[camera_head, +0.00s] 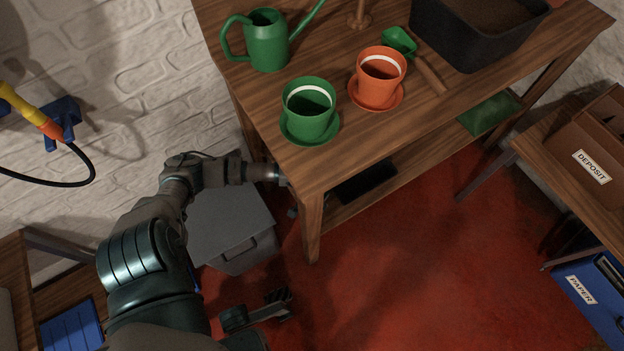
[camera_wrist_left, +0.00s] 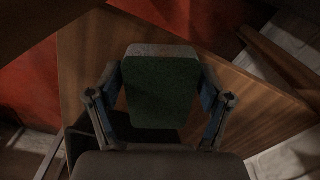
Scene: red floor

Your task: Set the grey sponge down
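The grey sponge (camera_wrist_left: 162,88) fills the space between the two fingers of my left gripper (camera_wrist_left: 162,100) in the left wrist view. It is a block with a dark green broad face and a grey far edge. The fingers press on its left and right sides. In the head view my left gripper (camera_head: 287,182) reaches in beside the wooden table's near corner, under the top. The sponge is hidden there. Wooden boards show behind the sponge; I cannot tell whether it touches them. A dark gripper-like part at the bottom of the head view seems to be my right gripper (camera_head: 257,312); its finger state is unclear.
The table (camera_head: 330,160) has a lower shelf (camera_head: 350,208) with a dark flat thing and a green mat (camera_head: 489,115). A green pot (camera_head: 309,108), orange pot (camera_head: 379,78) and watering can (camera_head: 266,42) stand on top. A grey bin (camera_head: 232,228) stands beside the table. Red floor is clear rightward.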

